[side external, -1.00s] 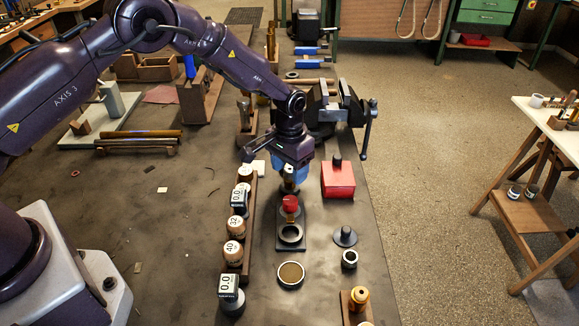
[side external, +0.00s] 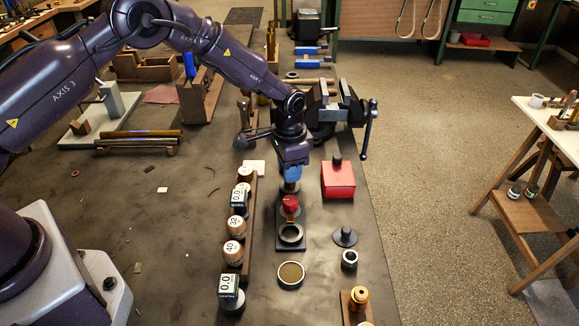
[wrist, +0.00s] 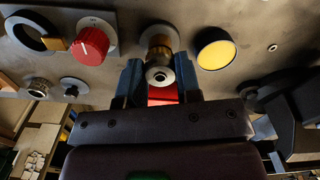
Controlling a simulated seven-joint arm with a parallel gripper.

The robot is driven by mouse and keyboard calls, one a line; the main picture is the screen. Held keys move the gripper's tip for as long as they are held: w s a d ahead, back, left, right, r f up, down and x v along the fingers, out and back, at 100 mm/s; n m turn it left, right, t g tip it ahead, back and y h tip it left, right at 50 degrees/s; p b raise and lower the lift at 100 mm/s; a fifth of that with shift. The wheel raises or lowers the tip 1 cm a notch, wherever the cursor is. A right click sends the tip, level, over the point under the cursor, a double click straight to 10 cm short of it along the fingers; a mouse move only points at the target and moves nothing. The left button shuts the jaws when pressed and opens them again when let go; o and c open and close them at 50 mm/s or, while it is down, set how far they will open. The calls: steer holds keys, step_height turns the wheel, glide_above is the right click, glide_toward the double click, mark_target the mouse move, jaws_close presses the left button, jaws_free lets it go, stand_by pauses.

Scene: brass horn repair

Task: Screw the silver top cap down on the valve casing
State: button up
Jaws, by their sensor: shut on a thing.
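My gripper (side external: 291,172) points down, its blue fingers low over the bench. In the wrist view my gripper (wrist: 158,80) has a finger on each side of a small silver ring-shaped top, the silver top cap (wrist: 158,75), and is shut on it. The brass valve casing (wrist: 160,42) stands in line with the cap, on a round grey base. Whether the cap's thread is seated cannot be told. In the side view a bit of brass-coloured part (side external: 290,187) shows under the fingers; the cap is mostly hidden there.
A red knob (side external: 290,204) and black ring (side external: 291,233) stand just in front of my gripper. A red box (side external: 338,180) is to the right; a wooden rack (side external: 247,225) with dials to the left. The wrist view shows a yellow disc (wrist: 215,48) close by.

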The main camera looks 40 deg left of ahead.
steer(key=shift+m, duration=1.4)
steer(key=m, duration=0.2)
steer(key=shift+m, duration=1)
steer(key=m, duration=0.4)
steer(key=o, duration=1.3)
steer(key=shift+c, duration=0.2)
